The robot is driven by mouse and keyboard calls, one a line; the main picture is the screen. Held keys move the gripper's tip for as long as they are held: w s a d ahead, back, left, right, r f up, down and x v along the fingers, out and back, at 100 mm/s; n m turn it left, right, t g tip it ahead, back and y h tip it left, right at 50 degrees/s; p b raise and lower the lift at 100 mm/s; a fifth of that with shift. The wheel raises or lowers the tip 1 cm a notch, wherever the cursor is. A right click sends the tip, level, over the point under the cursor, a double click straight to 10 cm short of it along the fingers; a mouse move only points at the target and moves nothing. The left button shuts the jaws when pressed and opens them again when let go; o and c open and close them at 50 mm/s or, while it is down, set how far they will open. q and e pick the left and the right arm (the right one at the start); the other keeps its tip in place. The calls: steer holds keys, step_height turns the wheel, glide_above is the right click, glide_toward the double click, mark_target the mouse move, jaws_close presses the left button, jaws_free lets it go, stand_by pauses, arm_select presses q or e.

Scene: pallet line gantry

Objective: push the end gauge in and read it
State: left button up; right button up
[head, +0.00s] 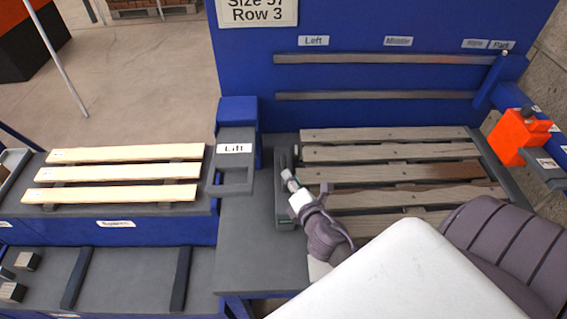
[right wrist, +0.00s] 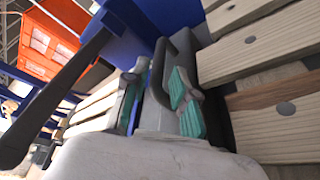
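The end gauge (head: 283,205) is a dark grey piece with an upright handle at the left end of the pallet (head: 390,152). Its dark handle (right wrist: 184,42) also shows in the right wrist view. My right gripper (head: 290,180) is at the gauge in the head view. In the right wrist view its teal-padded fingers (right wrist: 158,98) stand apart, with part of the dark handle between or just beyond them. A gap shows beside the left finger; contact with the right finger cannot be told. I cannot make out any reading. My left gripper is not in view.
A grey frame labelled Lift (head: 235,180) stands left of the gauge. Pale boards (head: 120,172) lie on the left bench. An orange box (head: 517,137) is at the right. A blue panel (head: 235,62) with two wooden rails stands behind. My arm covers the pallet's near right part.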

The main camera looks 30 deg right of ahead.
mark_target(284, 165)
steer(key=x, duration=0.5)
steer(key=shift+w+p, duration=0.3)
steer(key=shift+w+d+f, duration=0.15)
steer(key=shift+w, duration=0.2)
steer(key=shift+c, duration=0.2)
jaws_close()
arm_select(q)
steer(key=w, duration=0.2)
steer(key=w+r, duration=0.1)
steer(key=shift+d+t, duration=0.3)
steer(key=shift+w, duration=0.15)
